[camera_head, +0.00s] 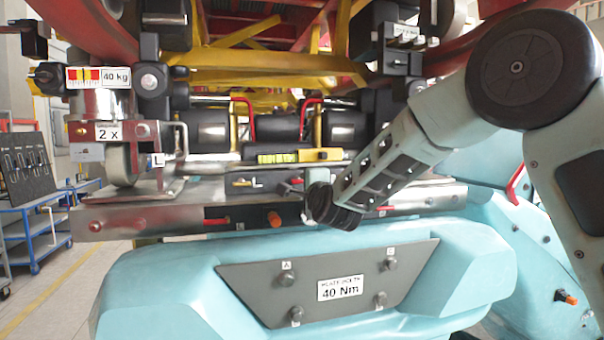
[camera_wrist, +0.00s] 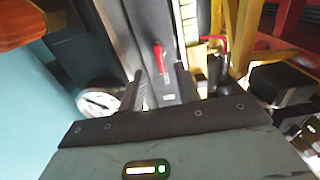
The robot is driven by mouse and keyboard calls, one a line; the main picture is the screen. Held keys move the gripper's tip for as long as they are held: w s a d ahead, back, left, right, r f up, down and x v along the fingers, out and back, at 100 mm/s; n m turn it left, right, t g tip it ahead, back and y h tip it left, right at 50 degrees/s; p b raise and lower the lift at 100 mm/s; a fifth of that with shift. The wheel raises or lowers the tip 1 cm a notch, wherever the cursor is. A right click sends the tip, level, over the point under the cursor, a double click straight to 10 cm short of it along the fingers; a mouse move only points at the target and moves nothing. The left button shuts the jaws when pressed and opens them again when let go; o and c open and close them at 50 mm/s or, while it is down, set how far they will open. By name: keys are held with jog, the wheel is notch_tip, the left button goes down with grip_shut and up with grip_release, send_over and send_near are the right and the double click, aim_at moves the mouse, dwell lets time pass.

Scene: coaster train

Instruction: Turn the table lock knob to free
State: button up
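No part in view is readably marked as the table lock knob, so I cannot tell for sure which one it is. An orange knob (camera_head: 274,219) sticks out of the dark front edge of the metal table (camera_head: 145,218), left of my wrist. An orange part (camera_wrist: 22,22) is large and close in the wrist view's upper left corner. A red lever (camera_head: 216,221) sits on a black plate farther left. My gripper (camera_wrist: 182,85) shows two dark fingers apart with nothing clearly between them. In the head view it is mostly hidden behind my wrist.
A teal housing (camera_head: 150,290) with a bolted "40 Nm" plate (camera_head: 390,290) fills the front below the table. Red handles (camera_head: 245,112) and yellow bars stand behind. A blue trolley (camera_head: 35,225) is at far left, with floor beside it.

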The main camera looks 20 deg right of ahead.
aim_at(301, 182)
jog(key=shift+w+p, duration=0.85)
jog(key=shift+w, duration=1.2)
grip_shut()
